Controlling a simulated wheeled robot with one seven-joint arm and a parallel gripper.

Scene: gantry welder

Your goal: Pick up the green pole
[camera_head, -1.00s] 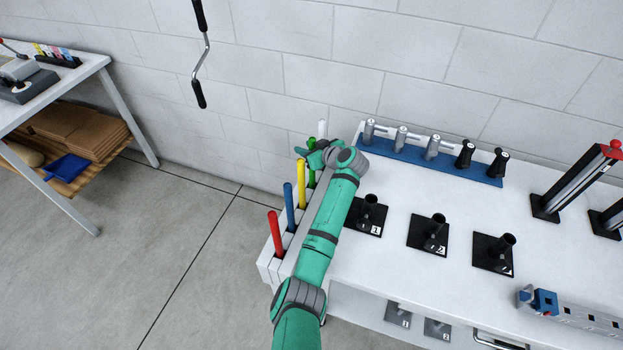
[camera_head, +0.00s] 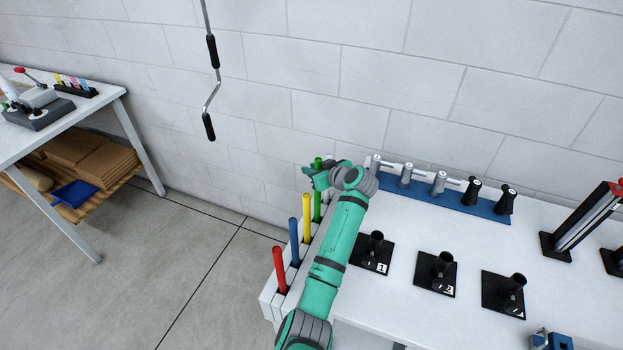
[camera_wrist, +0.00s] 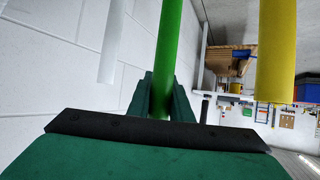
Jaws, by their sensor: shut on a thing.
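The green pole (camera_head: 317,208) stands upright in the row of coloured poles at the left end of the white table. Its top shows just above my gripper (camera_head: 318,178) in the head view. In the wrist view the green pole (camera_wrist: 172,45) runs between the two fingers of my gripper (camera_wrist: 163,95), which is shut on it. The pole's lower end is hidden in the head view, so I cannot tell whether it is clear of its slot.
A yellow pole (camera_head: 306,217) stands close beside the green one, then a blue pole (camera_head: 294,243) and a red pole (camera_head: 280,268). A white pole (camera_wrist: 113,40) is on the other side. Black numbered stands (camera_head: 371,253) are on the white table (camera_head: 420,215). A crank (camera_head: 210,90) hangs above.

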